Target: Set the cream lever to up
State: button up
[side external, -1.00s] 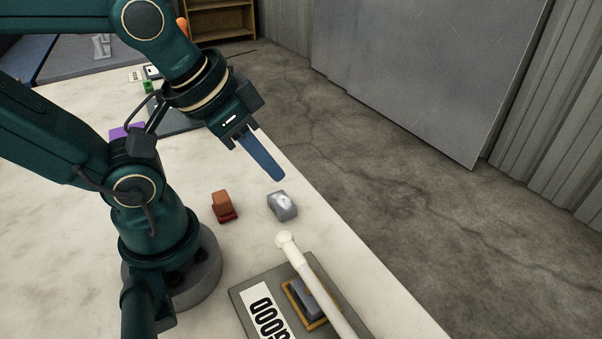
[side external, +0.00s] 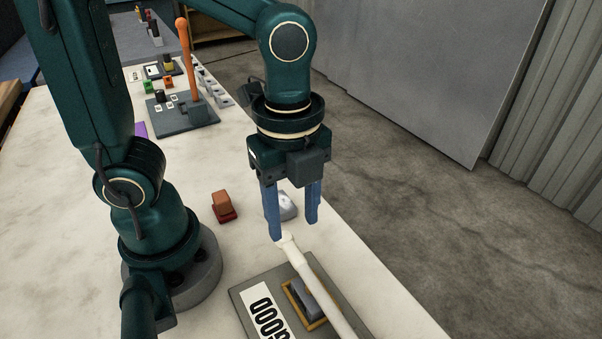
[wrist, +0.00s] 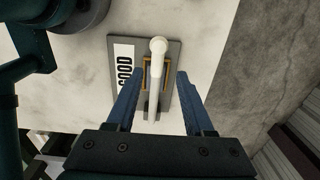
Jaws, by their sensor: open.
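The cream lever (side external: 314,280) rises from a grey base plate (side external: 246,300) at the bottom of the side view, its rounded knob (side external: 286,241) at the upper end. The plate has a white label (side external: 268,314) reading "GOOD" and a yellow-framed slot (side external: 318,324). My gripper (side external: 294,230) is open and points down, its blue fingers apart, close to the knob in the picture. In the wrist view the cream lever (wrist: 156,75) appears between the two open fingers (wrist: 157,78). I see no contact, and the exact gap in depth cannot be told.
A grey-white block (side external: 288,207) lies partly behind my fingers. A red-brown block (side external: 223,206) stands to their left. An orange lever (side external: 185,60) on a dark base (side external: 175,118) stands farther back, with small coloured blocks near it. The marble table's right edge borders open floor.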

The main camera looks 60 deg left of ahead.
aim_at(293, 250)
jog(key=shift+s+d+f, duration=0.1)
jog(key=shift+s+f, duration=0.1)
jog(key=shift+f, duration=2.55)
grip_shut()
